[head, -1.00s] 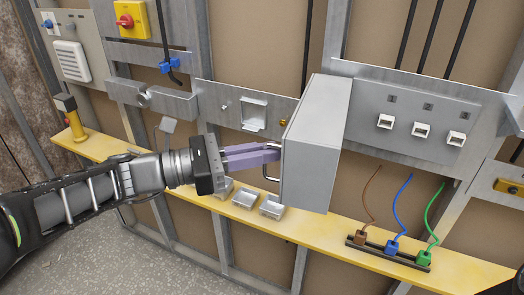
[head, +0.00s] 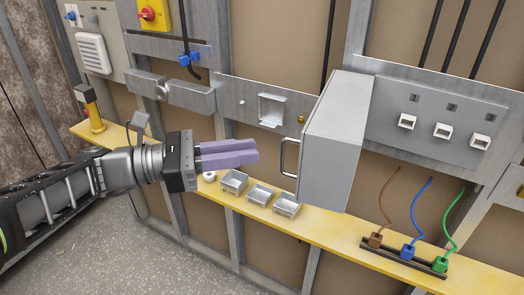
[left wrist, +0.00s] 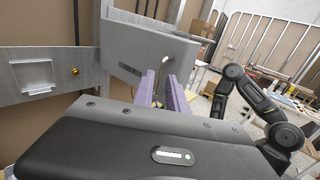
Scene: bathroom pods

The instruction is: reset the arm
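My left gripper (head: 257,152) is left of the grey box (head: 327,150) on the wall frame, with its purple fingers pointing at the box. The fingertips are apart from the box's metal handle (head: 290,157). In the left wrist view, the two purple fingers (left wrist: 160,80) have a gap between them, and nothing shows gripped. My right arm shows folded at the right of the left wrist view; its gripper end is small and dark, and its opening cannot be made out.
A yellow ledge (head: 330,240) runs below, with small open metal boxes (head: 260,194) and a strip of brown, blue and green wired plugs (head: 408,252). A panel with white sockets (head: 440,118) is right of the box. Grey floor lies open at lower left.

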